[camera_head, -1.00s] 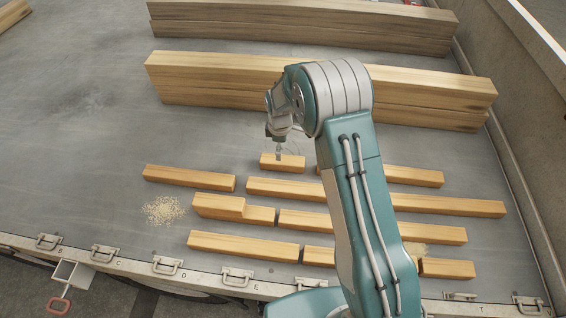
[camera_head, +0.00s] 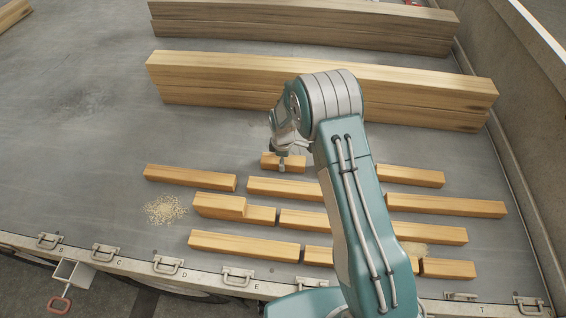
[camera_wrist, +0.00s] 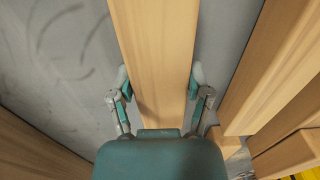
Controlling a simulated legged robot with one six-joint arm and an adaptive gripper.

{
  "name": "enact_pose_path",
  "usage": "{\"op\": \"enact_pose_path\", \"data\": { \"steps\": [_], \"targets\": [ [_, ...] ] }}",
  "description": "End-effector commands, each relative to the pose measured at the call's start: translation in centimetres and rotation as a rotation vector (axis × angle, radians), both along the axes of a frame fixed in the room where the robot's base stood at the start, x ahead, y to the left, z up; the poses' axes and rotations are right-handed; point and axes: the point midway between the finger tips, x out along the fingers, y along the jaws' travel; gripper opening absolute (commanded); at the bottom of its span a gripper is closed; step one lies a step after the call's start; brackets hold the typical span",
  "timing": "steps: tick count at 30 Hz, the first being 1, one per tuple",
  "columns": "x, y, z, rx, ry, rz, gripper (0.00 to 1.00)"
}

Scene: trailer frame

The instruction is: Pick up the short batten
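The short batten (camera_head: 270,160) is a small pale wooden block lying alone on the grey trailer bed, just behind the rows of other battens. My gripper (camera_head: 282,164) is down at this batten, its near finger in front of the block's side. In the wrist view the batten (camera_wrist: 155,50) runs between the two fingers of my gripper (camera_wrist: 161,82), one on each side. The fingers stand apart, close beside its long edges; firm contact cannot be made out. My gripper's body hides the near end of the batten there.
A longer batten (camera_head: 190,177) lies to the left and another (camera_head: 284,188) in front, with several more towards the bed's edge. A stack of long beams (camera_head: 220,80) stands behind. Sawdust (camera_head: 165,209) lies at left.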

Motion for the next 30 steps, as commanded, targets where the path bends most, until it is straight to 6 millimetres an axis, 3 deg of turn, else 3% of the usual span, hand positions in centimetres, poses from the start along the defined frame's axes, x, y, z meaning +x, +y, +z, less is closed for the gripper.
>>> {"op": "enact_pose_path", "data": {
  "steps": [9,14,19,30],
  "targets": [
    [0.0,0.0,0.0,-0.001,0.002,0.0,0.11],
    [0.0,0.0,1.0,0.0,0.0,0.0,0.11],
    [-0.3,-0.1,3.6,0.0,-0.001,-0.001,0.11],
    [-5.5,-1.9,9.6,0.0,-0.001,-0.002,0.11]
  ]
}}
